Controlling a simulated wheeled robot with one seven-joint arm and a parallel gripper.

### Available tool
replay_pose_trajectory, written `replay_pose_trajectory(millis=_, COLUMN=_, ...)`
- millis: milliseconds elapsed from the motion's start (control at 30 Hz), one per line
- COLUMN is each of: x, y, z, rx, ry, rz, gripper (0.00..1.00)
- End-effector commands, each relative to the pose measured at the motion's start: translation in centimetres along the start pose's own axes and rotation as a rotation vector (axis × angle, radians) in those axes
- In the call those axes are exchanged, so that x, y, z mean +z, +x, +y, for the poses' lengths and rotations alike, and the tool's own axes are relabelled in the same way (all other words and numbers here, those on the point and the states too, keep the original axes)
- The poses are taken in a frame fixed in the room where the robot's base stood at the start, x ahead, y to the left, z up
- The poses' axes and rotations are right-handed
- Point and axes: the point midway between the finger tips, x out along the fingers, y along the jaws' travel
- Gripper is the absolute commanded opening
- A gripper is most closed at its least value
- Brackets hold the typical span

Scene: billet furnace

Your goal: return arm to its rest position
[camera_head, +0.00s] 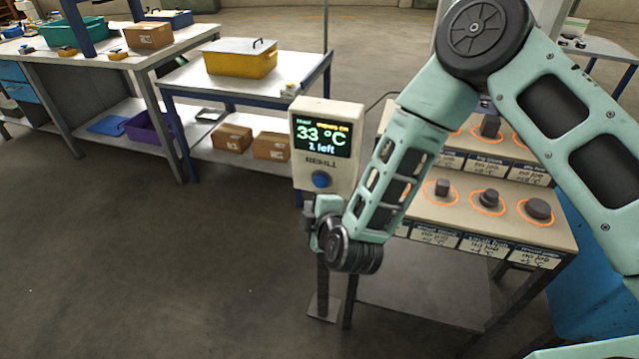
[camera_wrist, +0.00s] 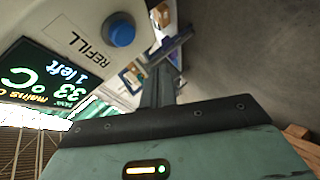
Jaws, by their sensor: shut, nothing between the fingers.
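My arm reaches down from the upper right in the head view, bent at the elbow. My gripper (camera_head: 318,208) is at its lower end, just below the blue button (camera_head: 321,179) of the refill box (camera_head: 342,118). It looks empty and shut. The box's lit display reads 33 °C and 1 left. In the wrist view the box lies at upper left, turned over, with its blue button (camera_wrist: 119,30) close by. I cannot tell whether my gripper touches the box or its post.
Right of the box, a stepped rack (camera_head: 500,245) holds several dark metal pieces in orange rings, partly behind my forearm. A table (camera_head: 300,65) with a yellow bin (camera_head: 240,60) stands behind, and a workbench (camera_head: 95,60) at far left. The floor at front left is clear.

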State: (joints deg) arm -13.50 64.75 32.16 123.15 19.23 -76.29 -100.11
Motion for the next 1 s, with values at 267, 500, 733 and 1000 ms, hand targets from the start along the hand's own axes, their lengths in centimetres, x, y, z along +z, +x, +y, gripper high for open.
replay_pose_trajectory(millis=267, x=0.0, y=0.0, z=0.0, rx=0.0, ry=0.0, rz=0.0, gripper=0.0)
replay_pose_trajectory(millis=500, x=-1.6, y=-0.8, z=1.1, rx=-0.062, ry=0.066, rz=0.051, gripper=0.0)
replay_pose_trajectory(millis=733, x=-5.6, y=-6.0, z=3.1, rx=-0.344, ry=0.288, rz=0.123, gripper=0.0)
replay_pose_trajectory(millis=1000, x=-6.0, y=-16.3, z=4.1, rx=-0.688, ry=0.522, rz=-0.054, gripper=0.0)
